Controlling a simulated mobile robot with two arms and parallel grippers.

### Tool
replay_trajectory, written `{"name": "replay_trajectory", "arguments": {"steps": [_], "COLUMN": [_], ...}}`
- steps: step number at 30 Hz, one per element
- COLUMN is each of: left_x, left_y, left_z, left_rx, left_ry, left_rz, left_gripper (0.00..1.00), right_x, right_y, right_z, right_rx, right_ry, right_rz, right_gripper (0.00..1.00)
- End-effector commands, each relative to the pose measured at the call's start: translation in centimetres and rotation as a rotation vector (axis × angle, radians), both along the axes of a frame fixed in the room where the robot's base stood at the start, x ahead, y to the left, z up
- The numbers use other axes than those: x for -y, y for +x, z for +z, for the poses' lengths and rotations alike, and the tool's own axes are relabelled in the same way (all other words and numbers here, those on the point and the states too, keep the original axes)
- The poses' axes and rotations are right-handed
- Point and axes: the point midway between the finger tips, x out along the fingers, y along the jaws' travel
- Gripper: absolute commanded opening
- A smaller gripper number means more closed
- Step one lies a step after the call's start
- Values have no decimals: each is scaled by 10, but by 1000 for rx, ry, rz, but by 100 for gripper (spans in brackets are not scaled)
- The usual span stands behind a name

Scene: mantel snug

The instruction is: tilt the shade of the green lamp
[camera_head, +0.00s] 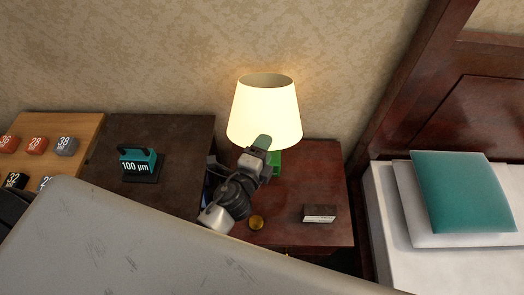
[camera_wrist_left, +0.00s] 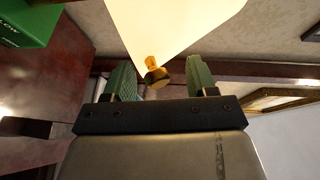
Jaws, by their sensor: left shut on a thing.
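The green lamp has a lit, cream cone-shaped shade (camera_head: 265,108), open at the top. Its green base (camera_head: 275,163) shows only partly behind my left gripper. My left gripper (camera_head: 262,143) is at the lower front of the shade. My right gripper is not in view.
The lamp stands on a reddish wooden nightstand (camera_head: 325,175) with a brass disc (camera_head: 256,222) and small box (camera_head: 320,213). The bed with a teal pillow (camera_head: 465,190) is at right.

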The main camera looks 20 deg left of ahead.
Motion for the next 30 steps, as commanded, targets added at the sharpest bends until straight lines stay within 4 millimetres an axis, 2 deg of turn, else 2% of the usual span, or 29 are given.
{"name": "replay_trajectory", "arguments": {"steps": [1, 5, 12, 18, 24, 30], "left_x": [-2, -4, -8, -11, -12, -12], "left_y": [1, -12, -62, -94, -108, -109], "left_z": [5, 4, 4, 7, 11, 12], "left_rx": [12, 9, 2, 2, 2, 3], "left_ry": [3, 4, 2, 2, 2, 2], "left_rz": [4, 4, 2, 1, 0, 0], "left_gripper": [50, 50, 50, 50, 50, 50], "right_x": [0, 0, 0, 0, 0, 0], "right_y": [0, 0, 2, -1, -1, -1], "right_z": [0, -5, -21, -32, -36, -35], "right_rx": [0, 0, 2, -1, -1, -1], "right_ry": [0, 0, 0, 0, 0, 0], "right_rz": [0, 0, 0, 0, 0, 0], "right_gripper": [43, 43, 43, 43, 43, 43]}}
